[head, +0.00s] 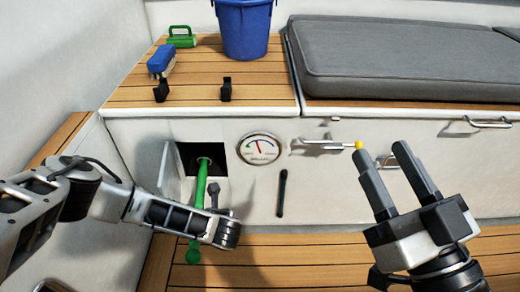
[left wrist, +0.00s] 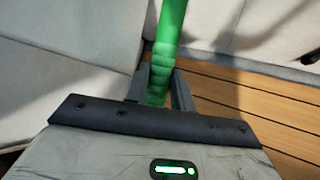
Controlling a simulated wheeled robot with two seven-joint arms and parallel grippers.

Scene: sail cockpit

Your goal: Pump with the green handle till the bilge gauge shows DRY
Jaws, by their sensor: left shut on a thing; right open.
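The green handle (head: 201,185) comes out of a dark square opening in the white locker front and slants down toward me, its round knob end low over the deck. My left gripper (head: 209,207) is shut on the handle partway along; in the left wrist view the handle (left wrist: 167,35) runs between its two grey fingers (left wrist: 158,88). The round bilge gauge (head: 259,148) sits right of the opening. Its dial has coloured marks and a thin needle pointing near the top; the lettering is too small to read. My right gripper (head: 382,152) is open and empty.
A metal lever with a yellow tip (head: 358,145) sticks out near my right fingers. A black bar (head: 282,192) is on the locker front. A blue bucket (head: 243,30), blue brush (head: 161,58) and green-handled item (head: 181,38) stand above, beside a grey cushion (head: 390,60).

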